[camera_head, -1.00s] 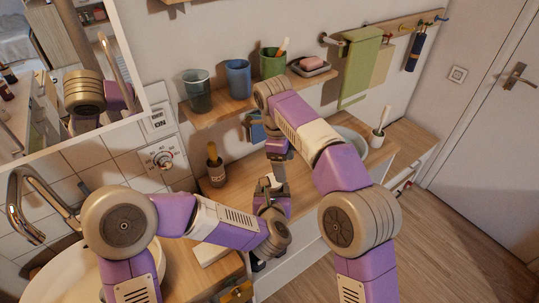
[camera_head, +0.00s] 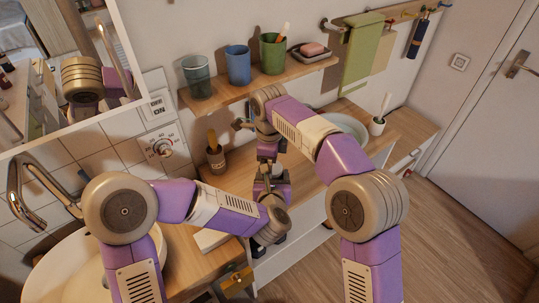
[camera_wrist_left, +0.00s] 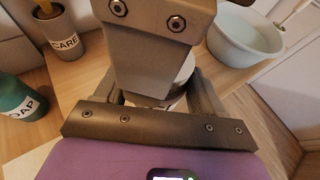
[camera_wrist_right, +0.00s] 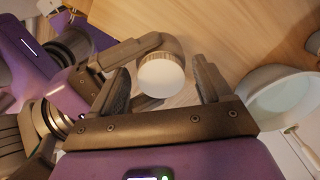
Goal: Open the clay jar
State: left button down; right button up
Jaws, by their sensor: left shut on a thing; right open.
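The clay jar's round white lid (camera_wrist_right: 161,77) shows between the fingers of my open right gripper (camera_wrist_right: 166,78) in the right wrist view, with a gap on each side. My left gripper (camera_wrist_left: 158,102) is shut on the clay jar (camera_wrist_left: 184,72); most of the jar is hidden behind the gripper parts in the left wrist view. In the head view my right gripper (camera_head: 270,156) is above my left gripper (camera_head: 272,186), over the wooden counter. Only a small pale part of the jar (camera_head: 277,170) shows between them.
A pale basin (camera_wrist_left: 246,38) stands beside the grippers on the counter. A CARE pot (camera_wrist_left: 60,32) and a green soap bottle (camera_wrist_left: 14,97) are on the other side. A shelf (camera_head: 225,92) with cups is behind. A white cup with a brush (camera_head: 377,126) stands at right.

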jog(key=shift+f, duration=0.1)
jog(key=c, duration=1.1)
jog(key=n, duration=0.4)
jog(key=shift+s+n, duration=0.15)
jog(key=shift+n, duration=0.25)
jog(key=n, duration=0.5)
jog(key=shift+s+d, duration=0.15)
jog(key=o, duration=1.1)
jog(key=shift+o, duration=0.3)
jog(key=shift+s, duration=0.1)
